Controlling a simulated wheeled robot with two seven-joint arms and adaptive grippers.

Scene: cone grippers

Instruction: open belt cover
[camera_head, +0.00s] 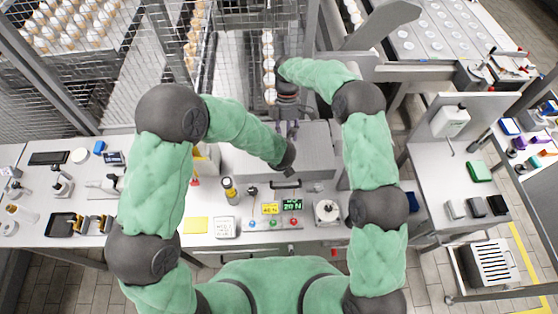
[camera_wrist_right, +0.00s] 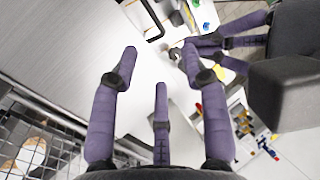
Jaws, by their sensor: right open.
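The belt cover (camera_head: 262,165) is a grey box-like lid at the back middle of the bench, with a black handle (camera_head: 286,185) on its front. It looks closed. In the right wrist view, its pale grey top (camera_wrist_right: 70,45) fills the upper left and the handle (camera_wrist_right: 152,18) shows at the top.
Behind the cover, a conveyor carries a row of white-topped cones (camera_head: 268,60) between wire mesh fences (camera_head: 150,80). A side table stands at right.

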